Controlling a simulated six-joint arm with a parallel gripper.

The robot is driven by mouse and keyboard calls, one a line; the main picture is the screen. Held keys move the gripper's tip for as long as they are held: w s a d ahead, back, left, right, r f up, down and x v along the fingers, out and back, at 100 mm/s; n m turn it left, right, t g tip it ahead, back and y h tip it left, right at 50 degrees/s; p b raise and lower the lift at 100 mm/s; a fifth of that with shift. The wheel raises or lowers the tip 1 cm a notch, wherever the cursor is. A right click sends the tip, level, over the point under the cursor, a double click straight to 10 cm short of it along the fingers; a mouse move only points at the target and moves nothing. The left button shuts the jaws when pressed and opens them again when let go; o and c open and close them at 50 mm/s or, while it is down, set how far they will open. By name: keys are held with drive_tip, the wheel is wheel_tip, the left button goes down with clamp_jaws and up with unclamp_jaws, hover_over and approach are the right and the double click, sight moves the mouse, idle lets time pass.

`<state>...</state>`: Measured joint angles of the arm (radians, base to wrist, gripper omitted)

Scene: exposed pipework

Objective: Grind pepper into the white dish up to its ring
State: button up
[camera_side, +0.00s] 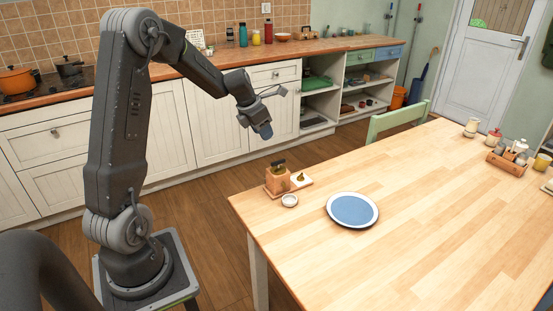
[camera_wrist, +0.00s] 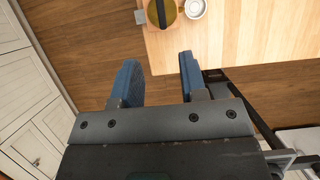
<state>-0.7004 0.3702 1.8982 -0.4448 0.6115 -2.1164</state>
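A small white dish (camera_side: 289,200) stands near the left corner of the wooden table; its ring and contents are too small to make out. In the wrist view the dish (camera_wrist: 196,8) shows at the top edge, partly cut off. Behind it is a square wooden holder (camera_side: 278,181) with a dark-topped object (camera_side: 278,165) in it, possibly the pepper mill. The holder (camera_wrist: 151,20) also shows in the wrist view. My gripper (camera_wrist: 158,62) is open and empty, with its blue fingers apart. In the side view my gripper (camera_side: 265,131) hangs in the air beyond the table's left edge, above the holder's height.
A white tile with a small brownish object (camera_side: 300,179) sits right beside the holder. A blue plate with a white rim (camera_side: 352,209) lies to the right. A green chair (camera_side: 398,121) stands at the far edge. The table's middle is clear (camera_side: 430,215).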

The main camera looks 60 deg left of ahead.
sight(278, 161)
drive_tip(key=x, duration=1.2)
drive_tip(key=shift+w+d+f, duration=0.1)
drive_tip(key=shift+f, duration=0.3)
clamp_jaws()
